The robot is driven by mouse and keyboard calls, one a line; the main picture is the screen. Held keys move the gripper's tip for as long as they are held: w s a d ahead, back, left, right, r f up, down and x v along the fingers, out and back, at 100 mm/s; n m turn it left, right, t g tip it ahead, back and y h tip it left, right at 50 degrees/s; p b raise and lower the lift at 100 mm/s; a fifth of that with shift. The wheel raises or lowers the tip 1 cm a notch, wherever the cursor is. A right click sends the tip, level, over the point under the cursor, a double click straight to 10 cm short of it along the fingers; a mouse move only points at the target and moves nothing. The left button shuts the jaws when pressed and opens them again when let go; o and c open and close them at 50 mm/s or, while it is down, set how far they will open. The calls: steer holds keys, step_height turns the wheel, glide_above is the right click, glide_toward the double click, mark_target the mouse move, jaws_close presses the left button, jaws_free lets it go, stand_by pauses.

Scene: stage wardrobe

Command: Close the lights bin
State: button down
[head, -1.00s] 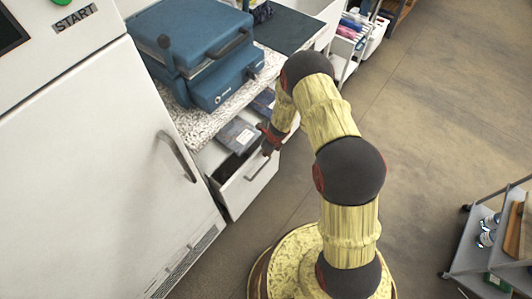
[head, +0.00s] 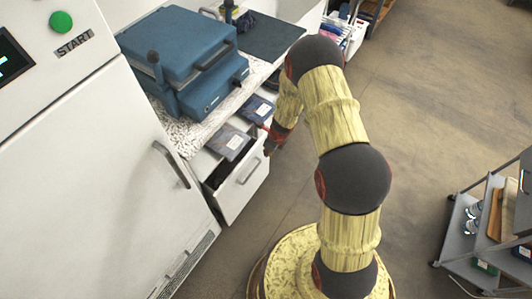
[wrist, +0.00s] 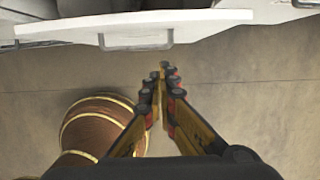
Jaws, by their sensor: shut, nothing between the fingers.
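A white pull-out drawer (head: 243,187) under the counter stands open. It seems to be the lights bin, but no label is legible. It has a pale bar handle (head: 249,172), and flat dark-covered packs (head: 228,142) show in it. In the wrist view, the drawer front (wrist: 190,29) and its handle (wrist: 136,40) lie across the top. My gripper (wrist: 168,68) is shut and empty, its tips a little short of the drawer front over bare floor. In the head view my gripper (head: 268,150) is small beside the drawer's right side, partly hidden by my arm.
A speckled counter (head: 188,131) carries a blue case-like machine (head: 180,55). A large white cabinet (head: 85,160) with a START button stands left of the drawer. A grey cart (head: 455,235) stands at the right.

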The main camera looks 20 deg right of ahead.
steer(key=s+d+f+m+y+b, duration=0.25)
steer(key=s+d+f+m, duration=0.25)
steer(key=s+d+f, duration=0.6)
steer(key=w+d+r+n+t+y, duration=0.1)
steer(key=w+r+n+t, duration=0.1)
steer(key=w+r+t, duration=0.3)
steer(key=w+d+r+n+t+y, duration=0.1)
steer(key=w+n+t+y, duration=0.15)
steer(key=w, duration=0.45)
steer(key=w+r+b+x, duration=0.1)
steer(key=b+x, duration=0.2)
steer(key=x, duration=1)
steer(key=shift+h, duration=0.3)
steer(key=shift+r+n, duration=0.15)
steer(key=shift+n, duration=0.1)
